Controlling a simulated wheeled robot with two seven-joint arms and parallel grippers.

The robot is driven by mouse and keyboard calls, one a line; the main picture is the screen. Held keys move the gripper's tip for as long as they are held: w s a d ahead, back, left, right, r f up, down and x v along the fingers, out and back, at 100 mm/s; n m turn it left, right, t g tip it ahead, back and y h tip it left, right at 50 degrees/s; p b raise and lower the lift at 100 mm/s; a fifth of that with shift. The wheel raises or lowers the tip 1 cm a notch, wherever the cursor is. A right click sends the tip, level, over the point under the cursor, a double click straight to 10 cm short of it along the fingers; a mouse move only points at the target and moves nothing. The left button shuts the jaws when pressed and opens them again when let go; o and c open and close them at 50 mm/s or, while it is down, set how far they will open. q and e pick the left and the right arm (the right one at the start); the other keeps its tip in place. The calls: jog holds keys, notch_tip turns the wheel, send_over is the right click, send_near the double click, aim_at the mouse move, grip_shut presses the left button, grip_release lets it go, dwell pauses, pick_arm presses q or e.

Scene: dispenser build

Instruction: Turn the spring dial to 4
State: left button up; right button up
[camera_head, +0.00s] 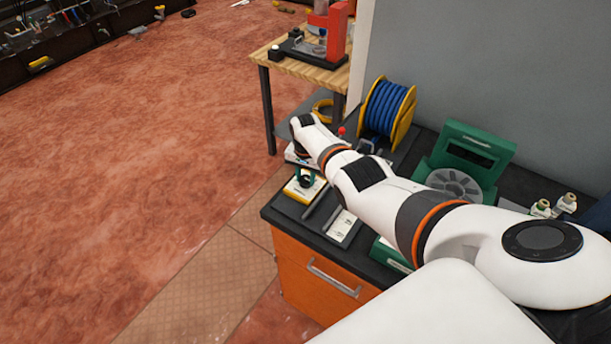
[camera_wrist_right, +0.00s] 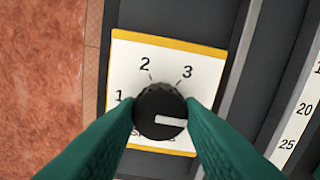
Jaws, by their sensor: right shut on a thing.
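The spring dial (camera_wrist_right: 155,98) is a round black knob with a white pointer bar, on a white plate (camera_wrist_right: 185,57) with yellow edges. The numbers 1, 2 and 3 show around it; no 4 can be seen, and the lettering below is partly covered. The pointer points right, past the 3, towards the right finger. My right gripper (camera_wrist_right: 161,112) is shut on the knob, one green finger on each side. In the head view the dial's plate (camera_head: 297,192) sits at the bench's front left corner, with my gripper (camera_head: 305,179) above it. My left gripper is not in view.
The dark bench (camera_head: 282,208) has an orange drawer (camera_head: 310,275) below. A scale strip (camera_head: 343,227) lies right of the dial. A blue cable spool (camera_head: 385,110) and a green dispenser (camera_head: 470,145) stand behind. My right arm hides part of the bench.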

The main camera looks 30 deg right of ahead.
aim_at(306, 178)
jog(key=shift+w+d+r, duration=0.1)
jog(key=shift+w+r, duration=0.05)
jog(key=o, duration=1)
notch_tip(306, 178, up, 5)
jog(key=shift+r+p, duration=0.2)
jog(key=shift+p, duration=0.7)
notch_tip(306, 178, up, 6)
jog(key=shift+r+b, duration=0.25)
jog(key=shift+b, duration=0.2)
